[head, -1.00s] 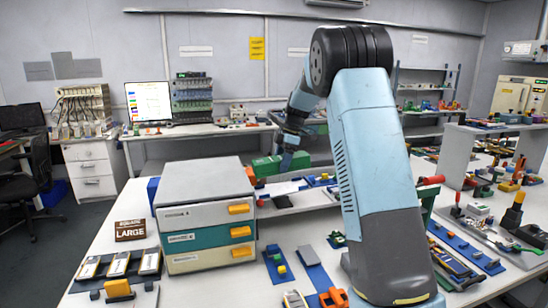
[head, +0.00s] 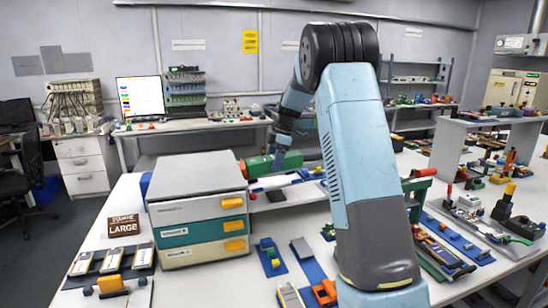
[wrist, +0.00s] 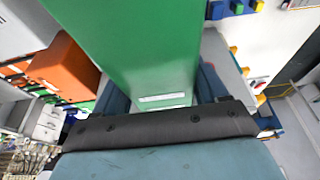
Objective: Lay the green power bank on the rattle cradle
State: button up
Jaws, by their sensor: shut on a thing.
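I cannot tell which thing is the rattle cradle.
An orange block (wrist: 62,68) is beside the slab.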

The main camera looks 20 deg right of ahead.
aim_at(274, 183)
jog(key=shift+f, duration=1.5)
jog(key=shift+f, duration=1.15)
dwell(1.0)
jog(key=o, duration=1.6)
jog(key=shift+o, duration=0.2)
jog(key=v, duration=1.3)
jog(key=shift+r, duration=0.25)
